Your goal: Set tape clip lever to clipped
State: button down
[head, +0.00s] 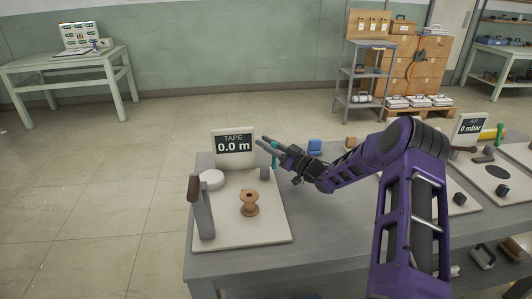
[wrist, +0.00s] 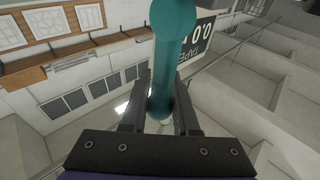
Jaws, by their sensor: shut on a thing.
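A teal lever (head: 274,157) stands at the back right of the pale tape board (head: 225,232), above a small grey block (head: 264,173). I take it to be the tape clip lever. My gripper (head: 266,143) reaches in from the right at the lever. In the wrist view the lever (wrist: 170,42) rises between the two fingers of my gripper (wrist: 160,104), which are shut on it. The lever's lower end is partly hidden there by the fingers and the gripper body. The tape display (head: 235,146) behind reads 0.0 m.
A wooden spool (head: 249,203), a white roll (head: 211,179) and a brown-topped grey handle (head: 202,210) stand on the same board. Blue (head: 315,147) and tan (head: 350,143) items sit behind my arm. Another board (head: 494,180) with a gauge lies right. The grey bench (head: 320,235) has bare room in front.

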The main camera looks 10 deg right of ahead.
jog(key=shift+s+r+n+t+y+b, duration=0.1)
jog(key=shift+s+n+t+y+b, duration=0.2)
jog(key=shift+s+n+y+b, duration=0.3)
jog(key=shift+w, duration=0.15)
jog(key=c, duration=0.7)
grip_release()
jog(key=shift+o, duration=0.2)
jog(key=s+d, duration=0.9)
jog(key=shift+d+f+p, duration=0.2)
jog(key=shift+d+p, duration=0.05)
jog(key=shift+p, duration=0.1)
jog(key=shift+s, duration=0.1)
